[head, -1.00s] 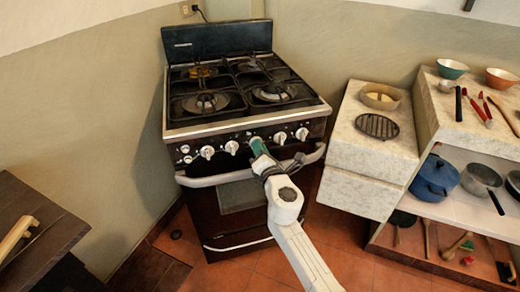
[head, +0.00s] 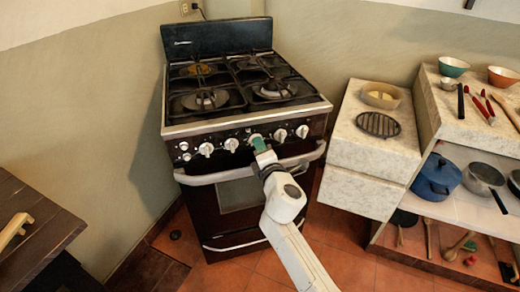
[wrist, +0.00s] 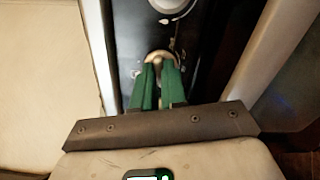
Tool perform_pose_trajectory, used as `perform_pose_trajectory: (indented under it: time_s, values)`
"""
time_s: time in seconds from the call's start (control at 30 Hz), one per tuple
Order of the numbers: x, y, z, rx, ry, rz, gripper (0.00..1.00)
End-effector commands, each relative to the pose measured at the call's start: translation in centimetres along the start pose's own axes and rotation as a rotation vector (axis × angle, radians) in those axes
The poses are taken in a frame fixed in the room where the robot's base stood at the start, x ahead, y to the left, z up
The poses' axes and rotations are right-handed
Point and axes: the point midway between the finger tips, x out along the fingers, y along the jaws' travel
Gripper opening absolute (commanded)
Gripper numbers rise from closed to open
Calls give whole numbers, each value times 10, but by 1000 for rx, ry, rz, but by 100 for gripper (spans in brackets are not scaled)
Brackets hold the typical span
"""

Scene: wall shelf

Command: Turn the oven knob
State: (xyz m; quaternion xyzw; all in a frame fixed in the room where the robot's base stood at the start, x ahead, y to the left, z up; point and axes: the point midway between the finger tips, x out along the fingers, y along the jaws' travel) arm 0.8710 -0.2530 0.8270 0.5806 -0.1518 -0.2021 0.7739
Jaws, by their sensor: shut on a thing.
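The oven (head: 216,208) stands against the wall with a row of white knobs along its dark front panel. My gripper (head: 259,143) is at the panel, with its green fingertips around one of the middle knobs (head: 254,137). In the wrist view my green fingers (wrist: 159,83) are shut on this knob, whose pale, brassy top (wrist: 160,56) shows between and beyond their tips. The fingers hide much of the knob, so its angle is hard to tell. Another white knob (wrist: 172,4) shows at the top of the wrist view.
The oven handle (head: 235,173) runs just below the knobs, close to my gripper. A stone counter (head: 372,145) with a round grate stands to the right, and shelves with a blue pot (head: 437,178) beyond. A dark wooden table (head: 28,240) is at left.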

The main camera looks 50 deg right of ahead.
Motion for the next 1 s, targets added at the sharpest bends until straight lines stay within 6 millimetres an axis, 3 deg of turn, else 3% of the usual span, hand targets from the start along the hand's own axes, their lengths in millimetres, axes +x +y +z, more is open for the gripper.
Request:
perform_pose_trajectory:
  time_s: [1.0]
  values:
    - [0, -8, -2, 969, -2, -3, 0]
